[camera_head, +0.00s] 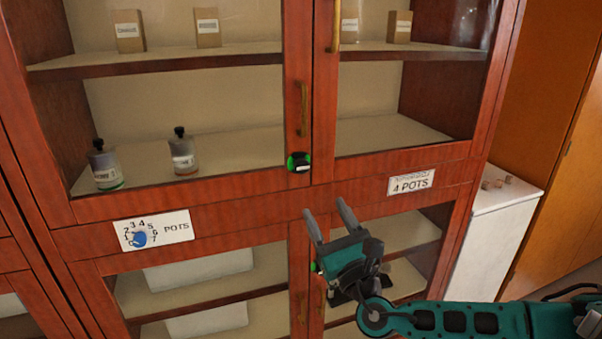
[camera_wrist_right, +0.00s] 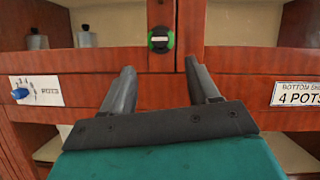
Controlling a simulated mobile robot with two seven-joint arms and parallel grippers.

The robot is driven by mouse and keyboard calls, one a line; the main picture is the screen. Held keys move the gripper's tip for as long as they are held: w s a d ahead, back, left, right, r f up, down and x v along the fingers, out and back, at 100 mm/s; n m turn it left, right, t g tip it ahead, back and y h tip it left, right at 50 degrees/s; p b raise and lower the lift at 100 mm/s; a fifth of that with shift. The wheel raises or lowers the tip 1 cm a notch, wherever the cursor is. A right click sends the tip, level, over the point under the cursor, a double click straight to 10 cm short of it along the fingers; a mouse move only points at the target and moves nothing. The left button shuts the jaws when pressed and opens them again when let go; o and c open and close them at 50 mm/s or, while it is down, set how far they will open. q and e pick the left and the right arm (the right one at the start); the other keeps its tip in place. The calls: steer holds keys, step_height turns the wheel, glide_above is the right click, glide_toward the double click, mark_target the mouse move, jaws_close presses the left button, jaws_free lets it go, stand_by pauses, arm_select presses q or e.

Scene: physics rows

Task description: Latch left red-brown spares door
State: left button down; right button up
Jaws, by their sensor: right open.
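The red-brown cabinet's upper left glass door (camera_head: 298,75) appears closed, its edge beside the upper right door (camera_head: 324,90). A brass handle (camera_head: 303,110) is on its right stile. Below the handle is a round black latch knob (camera_head: 299,162) with a green edge. In the right wrist view the knob (camera_wrist_right: 160,40) shows a pale horizontal bar and a green rim. My right gripper (camera_head: 328,212) is open and empty, its fingers pointing up at the cabinet front below the knob. In the wrist view its fingertips (camera_wrist_right: 160,70) are below the knob, apart from it. My left gripper is not in view.
A plate with a blue dial (camera_head: 140,238) is on the left of the middle rail, and a "4 POTS" label (camera_head: 411,183) on the right. Lower glass doors have another green-edged latch (camera_head: 316,267), partly hidden by my gripper. Bottles (camera_head: 183,155) and boxes (camera_head: 207,28) stand inside.

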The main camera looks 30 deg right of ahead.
mark_target(304, 169)
steer(key=p+x, duration=0.1)
steer(key=x, duration=1)
steer(key=c, duration=1)
